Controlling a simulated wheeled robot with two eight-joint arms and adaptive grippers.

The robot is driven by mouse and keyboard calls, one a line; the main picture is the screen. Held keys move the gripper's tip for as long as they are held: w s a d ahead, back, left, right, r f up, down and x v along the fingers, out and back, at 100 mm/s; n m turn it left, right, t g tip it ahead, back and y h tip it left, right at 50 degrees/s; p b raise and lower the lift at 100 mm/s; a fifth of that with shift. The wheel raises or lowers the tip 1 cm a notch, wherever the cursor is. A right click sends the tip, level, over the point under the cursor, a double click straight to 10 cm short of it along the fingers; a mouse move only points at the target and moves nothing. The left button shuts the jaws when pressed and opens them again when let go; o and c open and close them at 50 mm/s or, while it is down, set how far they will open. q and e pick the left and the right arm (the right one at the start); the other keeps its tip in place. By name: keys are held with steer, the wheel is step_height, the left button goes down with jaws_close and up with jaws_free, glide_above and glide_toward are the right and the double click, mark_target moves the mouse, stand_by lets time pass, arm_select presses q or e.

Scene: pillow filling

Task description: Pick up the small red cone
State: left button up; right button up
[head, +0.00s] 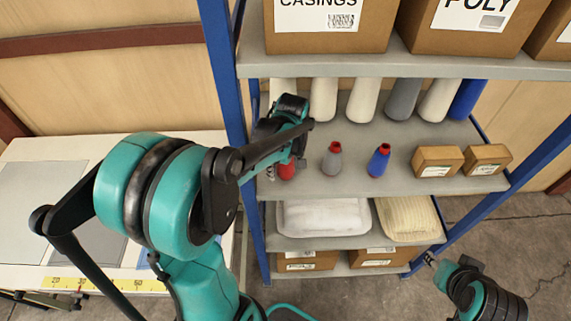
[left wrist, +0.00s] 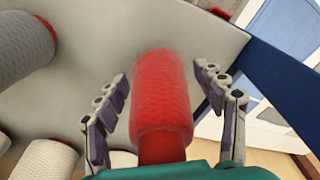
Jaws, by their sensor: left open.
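The small red cone (head: 286,172) stands on the middle shelf near its left end, partly hidden behind my left gripper (head: 285,158) in the head view. In the left wrist view the red cone (left wrist: 160,95) sits between the two spread fingers of my left gripper (left wrist: 163,98). Gaps show on both sides of it, so the gripper is open around it and not clamped. My right gripper (head: 432,260) is low at the right, apart from the shelf, and its fingers are too small to read.
A grey cone (head: 332,160) and a blue cone (head: 378,161) with red tops stand right of the red one. Several tall cones line the back. Small boxes (head: 437,161) sit at the right. A blue upright (head: 222,75) is close on the left.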

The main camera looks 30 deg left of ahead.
arm_select(q)
steer(key=c, duration=1.3)
steer(key=shift+r, duration=0.15)
steer(key=shift+c, duration=0.2)
